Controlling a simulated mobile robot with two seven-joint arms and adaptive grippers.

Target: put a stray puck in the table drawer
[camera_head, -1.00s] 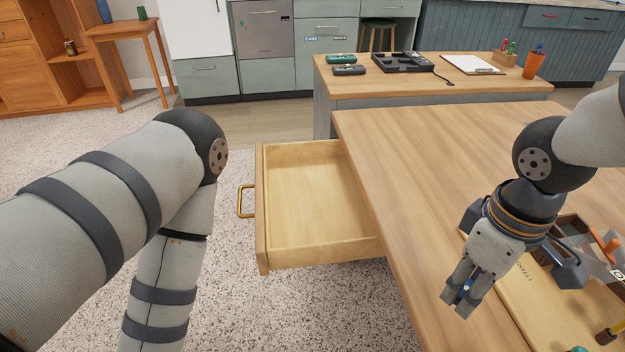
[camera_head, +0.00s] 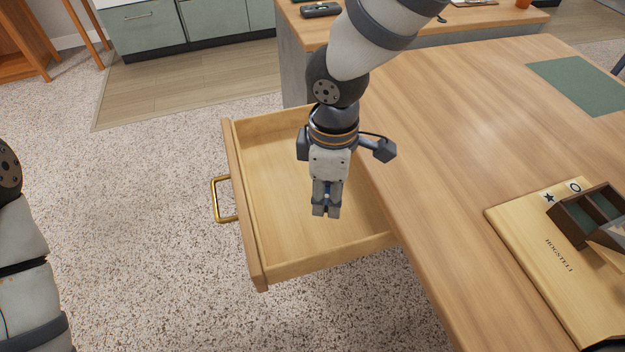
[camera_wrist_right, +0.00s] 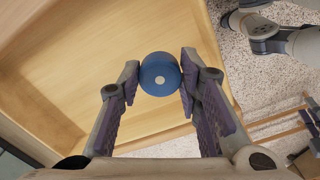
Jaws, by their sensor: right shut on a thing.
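The table drawer (camera_head: 272,258) is pulled out from the wooden table (camera_head: 440,130), and its inside looks empty. My right gripper (camera_head: 326,212) is over the open drawer, pointing down. In the right wrist view it is shut on a blue puck (camera_wrist_right: 160,75) with a pale dot at its centre, held between the two fingertips. The drawer's wooden bottom (camera_wrist_right: 100,50) lies below the puck. In the head view the fingers hide the puck. Only part of my left arm shows at the left edge; its gripper is out of view.
The drawer has a brass handle (camera_head: 217,199). A wooden board (camera_head: 530,255) and a dark compartment box (camera_head: 575,225) are at the table's right. A green mat (camera_head: 580,85) lies farther back. Speckled floor is clear left of the drawer.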

